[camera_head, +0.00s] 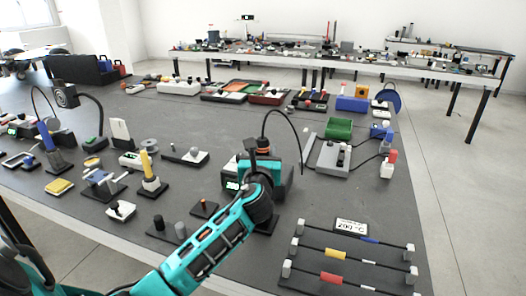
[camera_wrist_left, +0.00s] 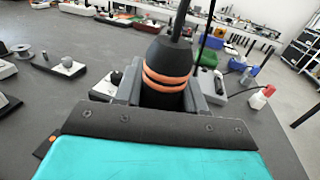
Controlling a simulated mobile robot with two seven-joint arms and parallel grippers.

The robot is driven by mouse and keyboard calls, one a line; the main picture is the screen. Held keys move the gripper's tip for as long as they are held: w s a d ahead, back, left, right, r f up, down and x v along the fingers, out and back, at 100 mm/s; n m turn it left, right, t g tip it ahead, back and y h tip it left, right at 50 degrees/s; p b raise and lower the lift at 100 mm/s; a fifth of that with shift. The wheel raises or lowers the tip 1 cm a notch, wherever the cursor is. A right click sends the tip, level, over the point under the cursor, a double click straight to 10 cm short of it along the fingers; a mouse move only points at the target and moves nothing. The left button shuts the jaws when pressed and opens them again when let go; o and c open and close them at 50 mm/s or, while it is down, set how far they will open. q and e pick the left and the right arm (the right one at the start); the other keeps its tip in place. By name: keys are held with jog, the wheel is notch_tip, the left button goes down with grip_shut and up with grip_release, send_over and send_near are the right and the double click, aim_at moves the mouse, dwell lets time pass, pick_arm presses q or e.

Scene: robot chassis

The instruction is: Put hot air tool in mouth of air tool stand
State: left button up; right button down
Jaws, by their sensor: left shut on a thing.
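The hot air tool (camera_wrist_left: 168,72) is black with orange rings, and its cable rises from the top. It also shows in the head view (camera_head: 263,149), upright. A dark flat base (camera_head: 267,225) shows below and behind my gripper. I cannot tell whether it belongs to the air tool stand; its mouth is hidden. My right gripper is not in view.
A rack of colored-handled tools (camera_head: 336,253) and a 200 °C sign (camera_head: 351,227) are to the right. A gray unit (camera_head: 333,157) and a green bin (camera_head: 339,128) stand behind. Several small tools on dark bases crowd the left. Bare table lies right of the gripper.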

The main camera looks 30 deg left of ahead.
pick_arm(q)
jog(key=shift+r, duration=0.1)
dwell(0.6)
jog(key=shift+p, duration=0.35)
jog(key=shift+f+b, duration=2.4)
jog(key=shift+f, duration=1.2)
jog(key=o, duration=1.1)
jog(key=shift+c, duration=0.2)
jog(key=shift+s, duration=0.15)
jog(key=p+v, duration=0.1)
jog(key=v, duration=1.1)
jog(key=shift+s+d, duration=0.25)
jog(key=shift+d, duration=0.05)
